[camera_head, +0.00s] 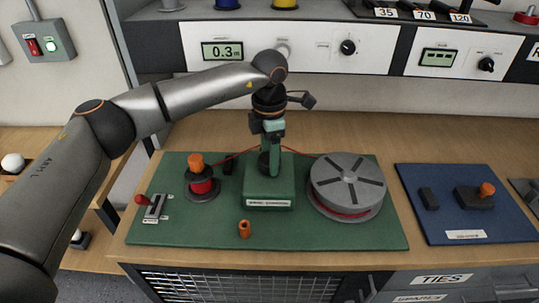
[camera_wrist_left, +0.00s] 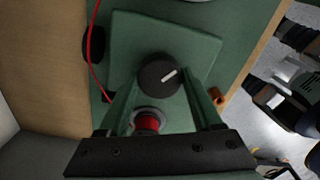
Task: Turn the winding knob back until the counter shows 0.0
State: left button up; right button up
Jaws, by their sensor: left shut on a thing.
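The counter display (camera_head: 222,50) on the white back panel reads 0.3. The winding knob is a dark round knob with a white pointer line, seen in the left wrist view (camera_wrist_left: 160,75) on top of a green box (camera_head: 268,190). Its pointer slants toward the upper right there. My left gripper (camera_head: 270,160) reaches down over the box from above. Its green fingers stand on either side of the knob (camera_wrist_left: 162,82) and are shut on it. In the head view the gripper largely hides the knob. My right gripper is in neither view.
The box stands on a green mat (camera_head: 150,228) between a red spool with an orange top (camera_head: 201,180) and a grey reel (camera_head: 347,184). Red wire runs between them. A small orange piece (camera_head: 244,229) lies in front. A blue mat (camera_head: 420,228) is at right.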

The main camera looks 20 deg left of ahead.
pick_arm(q)
jog(key=o, duration=1.4)
jog(key=shift+c, duration=0.2)
notch_tip(320, 180, up, 13)
jog(key=shift+f, duration=0.2)
